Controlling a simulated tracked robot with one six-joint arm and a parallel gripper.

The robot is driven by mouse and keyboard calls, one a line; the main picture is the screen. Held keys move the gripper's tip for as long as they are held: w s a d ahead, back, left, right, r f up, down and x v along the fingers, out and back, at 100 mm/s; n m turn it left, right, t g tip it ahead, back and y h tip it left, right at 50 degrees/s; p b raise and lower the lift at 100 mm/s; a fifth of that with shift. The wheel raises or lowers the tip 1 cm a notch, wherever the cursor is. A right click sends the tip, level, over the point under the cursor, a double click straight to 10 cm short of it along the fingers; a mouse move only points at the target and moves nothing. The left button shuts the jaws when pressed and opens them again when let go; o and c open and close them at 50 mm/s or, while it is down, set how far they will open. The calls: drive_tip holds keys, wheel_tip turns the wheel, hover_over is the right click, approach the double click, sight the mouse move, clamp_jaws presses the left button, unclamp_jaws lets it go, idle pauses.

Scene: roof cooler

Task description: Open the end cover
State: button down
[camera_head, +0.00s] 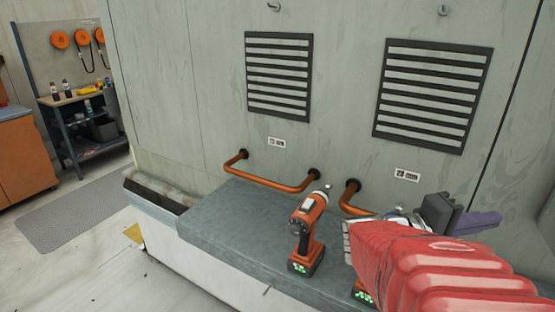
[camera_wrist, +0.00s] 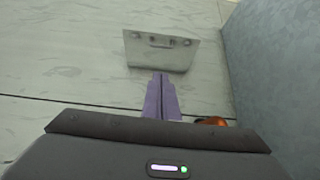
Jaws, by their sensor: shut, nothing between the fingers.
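A small pale grey plate with a darker slot and two small fittings along its upper part (camera_wrist: 162,52) sits on the pale wall panel in the wrist view. It looks like the end cover, but I cannot be sure. It appears closed or nearly so. My gripper (camera_wrist: 161,78) points at its lower edge with its purple fingers together and empty. I cannot tell whether the tips touch the plate. In the head view my gripper (camera_head: 488,221) reaches to the right past my red arm, close to the cooler's wall. The plate does not show there.
The cooler housing (camera_head: 200,75) has two louvred vents (camera_head: 279,75) (camera_head: 432,93) and copper pipes (camera_head: 275,184). An orange power tool (camera_head: 305,235) stands on the grey ledge (camera_head: 225,225), with another partly behind my arm. A workbench (camera_head: 75,100) and grey mat (camera_head: 75,203) lie left.

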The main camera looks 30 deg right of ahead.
drive_tip(key=shift+w+a, duration=0.2)
drive_tip(key=shift+a, duration=0.3)
drive_tip(key=c, duration=2.5)
unclamp_jaws()
